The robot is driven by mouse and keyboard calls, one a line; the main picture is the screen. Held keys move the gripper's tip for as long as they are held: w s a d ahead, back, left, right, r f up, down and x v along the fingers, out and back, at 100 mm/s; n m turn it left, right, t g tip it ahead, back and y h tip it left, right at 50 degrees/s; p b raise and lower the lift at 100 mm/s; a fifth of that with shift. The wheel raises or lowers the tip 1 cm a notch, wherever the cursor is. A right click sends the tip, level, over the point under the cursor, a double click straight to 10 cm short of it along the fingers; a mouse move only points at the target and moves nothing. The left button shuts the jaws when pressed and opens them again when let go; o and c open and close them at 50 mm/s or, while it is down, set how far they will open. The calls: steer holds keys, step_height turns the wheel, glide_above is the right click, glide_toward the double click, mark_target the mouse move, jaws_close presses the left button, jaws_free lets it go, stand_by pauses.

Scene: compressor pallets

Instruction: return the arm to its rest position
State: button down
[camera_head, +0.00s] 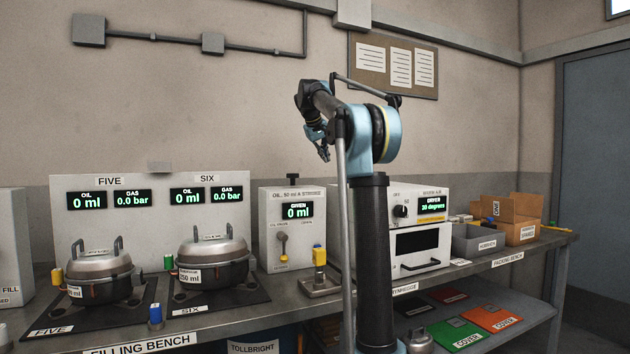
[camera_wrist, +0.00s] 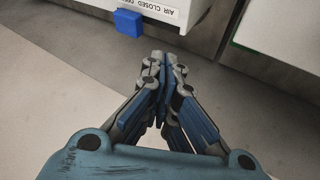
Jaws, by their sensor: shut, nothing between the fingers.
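My gripper (camera_head: 322,148) hangs high above the benches in the head view, at the end of my folded arm, in front of the bare wall. In the wrist view my gripper (camera_wrist: 164,65) has its fingers brought together with nothing between them. It touches nothing that I can see. My column and arm stand upright in the middle of the head view and hide part of the bench and the dryer's left side.
Two lidded pots (camera_head: 100,272) (camera_head: 212,260) stand on the filling bench (camera_head: 240,318). An oil dispenser (camera_head: 292,240), a dryer (camera_head: 425,240), a grey bin (camera_head: 478,241) and a cardboard box (camera_head: 515,215) stand to the right. A blue block (camera_wrist: 129,22) shows near the gripper's view.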

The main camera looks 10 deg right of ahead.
steer(key=s+f+m+g+y, duration=0.2)
steer(key=s+f+g+y, duration=0.2)
steer(key=s+f, duration=4.7)
steer(key=s, duration=0.3)
steer(key=shift+a, duration=0.35)
steer(key=shift+w+f, duration=0.1)
steer(key=shift+w, duration=0.05)
steer(key=shift+w+f, duration=0.15)
steer(key=shift+w, duration=0.2)
